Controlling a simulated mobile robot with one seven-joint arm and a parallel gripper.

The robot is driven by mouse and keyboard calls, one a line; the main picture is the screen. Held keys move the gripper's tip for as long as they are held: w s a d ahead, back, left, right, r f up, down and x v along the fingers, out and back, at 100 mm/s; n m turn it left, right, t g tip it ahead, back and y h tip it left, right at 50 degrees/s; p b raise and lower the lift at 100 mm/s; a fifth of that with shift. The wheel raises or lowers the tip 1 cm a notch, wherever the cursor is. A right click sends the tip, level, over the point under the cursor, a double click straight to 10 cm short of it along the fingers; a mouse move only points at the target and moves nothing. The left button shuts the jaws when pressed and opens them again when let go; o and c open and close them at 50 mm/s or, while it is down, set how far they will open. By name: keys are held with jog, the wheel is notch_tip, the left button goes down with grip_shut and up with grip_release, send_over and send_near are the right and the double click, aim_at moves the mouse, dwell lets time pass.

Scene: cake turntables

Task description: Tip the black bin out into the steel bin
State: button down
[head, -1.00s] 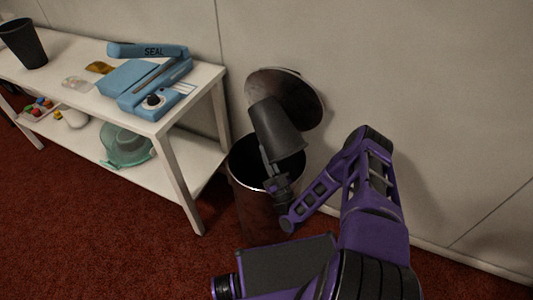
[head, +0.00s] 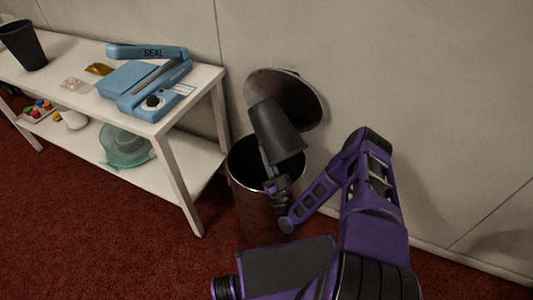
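The steel bin (head: 256,207) stands on the floor against the wall, with its round lid (head: 308,100) raised open behind it. A black bin (head: 277,130) is held tilted above the steel bin's opening, its narrower end up and its wider end down to the right. My gripper (head: 267,162) is at the black bin's lower left side and appears shut on it; the fingertips are partly hidden. I cannot see inside the black bin. A second black bin (head: 24,46) stands upright at the far left of the white table.
The white table (head: 205,82) with a lower shelf stands to the left of the steel bin. A blue sealer (head: 150,85) and small bags (head: 77,85) lie on top. A teal lidded container (head: 125,147) sits on the shelf. Red carpet is clear in front.

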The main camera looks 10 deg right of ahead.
aim_at(263, 140)
jog(key=shift+w+a+f, duration=0.4)
jog(key=shift+w, duration=0.1)
jog(key=r+p, duration=0.1)
jog(key=r, duration=0.1)
jog(key=w+r+p, duration=0.1)
jog(key=r+p, duration=0.1)
jog(key=shift+a+r+p, duration=0.2)
jog(key=shift+r+p, duration=0.1)
jog(key=shift+r, duration=0.05)
jog(key=shift+s+d+r+p, duration=0.1)
jog(key=shift+r+p, duration=0.3)
jog(key=shift+r, duration=0.15)
jog(key=shift+s+d, duration=0.1)
jog(key=shift+d+g, duration=0.1)
jog(key=shift+g, duration=0.2)
